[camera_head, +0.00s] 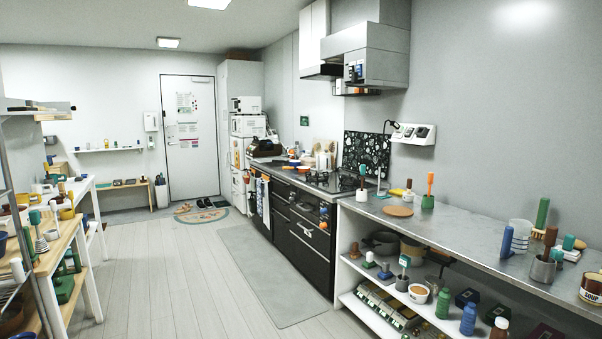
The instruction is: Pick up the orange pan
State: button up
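A small orange item (289,166) sits on the far part of the dark kitchen counter, left of the stove, among other clutter. It is too small to tell whether it is the orange pan. My gripper is not in view.
The black-fronted kitchen counter (305,228) runs along the right, with a stove (335,181) on top. A grey-topped shelf unit (460,232) with many items stands nearer at right. A grey mat (275,270) lies before the counter. Wooden tables (60,262) stand at left. The floor (175,285) between is clear.

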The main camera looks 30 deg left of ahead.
aim_at(297, 169)
jog(key=u, duration=0.35)
jog(key=i, duration=0.7)
jog(key=u, duration=1.2)
jog(key=i, duration=1.95)
jog(key=u, duration=0.65)
jog(key=i, duration=1.95)
jog(key=z, duration=0.25)
jog(key=i, duration=1.9)
jog(key=z, duration=1.45)
jog(key=i, duration=1.4)
jog(key=z, duration=0.8)
